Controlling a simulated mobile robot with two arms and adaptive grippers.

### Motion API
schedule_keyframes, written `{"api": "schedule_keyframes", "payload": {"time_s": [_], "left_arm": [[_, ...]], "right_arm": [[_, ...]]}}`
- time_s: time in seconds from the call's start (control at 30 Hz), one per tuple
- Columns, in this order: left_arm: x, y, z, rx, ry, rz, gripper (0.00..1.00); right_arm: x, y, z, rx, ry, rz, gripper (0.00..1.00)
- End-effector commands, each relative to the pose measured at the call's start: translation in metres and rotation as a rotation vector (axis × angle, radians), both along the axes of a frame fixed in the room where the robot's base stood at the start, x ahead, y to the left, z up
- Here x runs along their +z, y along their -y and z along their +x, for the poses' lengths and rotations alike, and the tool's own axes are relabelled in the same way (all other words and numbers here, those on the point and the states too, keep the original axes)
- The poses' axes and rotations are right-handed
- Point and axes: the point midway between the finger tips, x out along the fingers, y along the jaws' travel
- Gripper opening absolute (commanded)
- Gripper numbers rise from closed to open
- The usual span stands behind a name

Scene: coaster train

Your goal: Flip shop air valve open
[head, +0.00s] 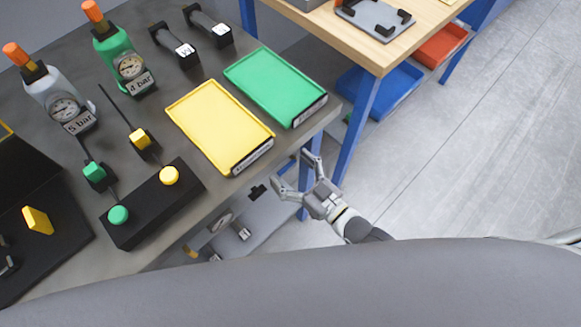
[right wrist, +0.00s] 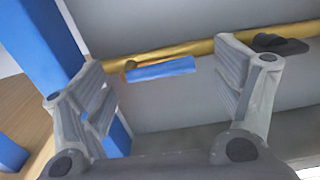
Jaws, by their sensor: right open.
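In the right wrist view a blue lever handle (right wrist: 162,70), likely the shop air valve's, sits at a yellow pipe (right wrist: 150,57) on a grey surface. The lever lies close to the pipe's direction, slightly angled to it. A small brownish pivot shows at its left end. My right gripper (head: 290,172) is open and empty beside the bench's front edge in the head view. In the right wrist view its fingers (right wrist: 170,85) stand on either side of the lever, and I see no contact. The lever is not clearly visible in the head view. My left gripper is not in view.
The dark bench (head: 135,165) holds a yellow tray (head: 210,115), a green tray (head: 270,85), gauge bottles and a black button box (head: 145,220). A blue table leg (head: 357,125) stands close beyond my right gripper. Free floor (head: 480,150) lies right.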

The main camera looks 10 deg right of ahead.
Motion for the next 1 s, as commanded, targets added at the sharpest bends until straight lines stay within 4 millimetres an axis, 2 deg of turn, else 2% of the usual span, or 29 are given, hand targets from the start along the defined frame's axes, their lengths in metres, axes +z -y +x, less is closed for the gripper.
{"api": "schedule_keyframes", "payload": {"time_s": [0.17, 0.43, 0.6, 0.8, 1.0], "left_arm": [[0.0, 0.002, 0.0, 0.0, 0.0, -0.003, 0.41], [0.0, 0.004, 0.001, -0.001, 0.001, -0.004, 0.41], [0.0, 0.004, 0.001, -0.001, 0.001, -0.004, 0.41], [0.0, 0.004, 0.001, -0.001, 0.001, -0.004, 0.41], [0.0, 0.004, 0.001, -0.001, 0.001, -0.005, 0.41]], "right_arm": [[-0.001, 0.015, -0.02, 0.0, -0.003, -0.002, 0.86], [-0.001, 0.048, -0.067, 0.001, -0.004, 0.0, 0.86], [-0.001, 0.063, -0.087, 0.0, -0.001, 0.0, 0.86], [0.0, 0.069, -0.095, 0.0, 0.001, 0.002, 0.86], [0.0, 0.07, -0.095, 0.0, 0.001, 0.002, 0.86]]}}
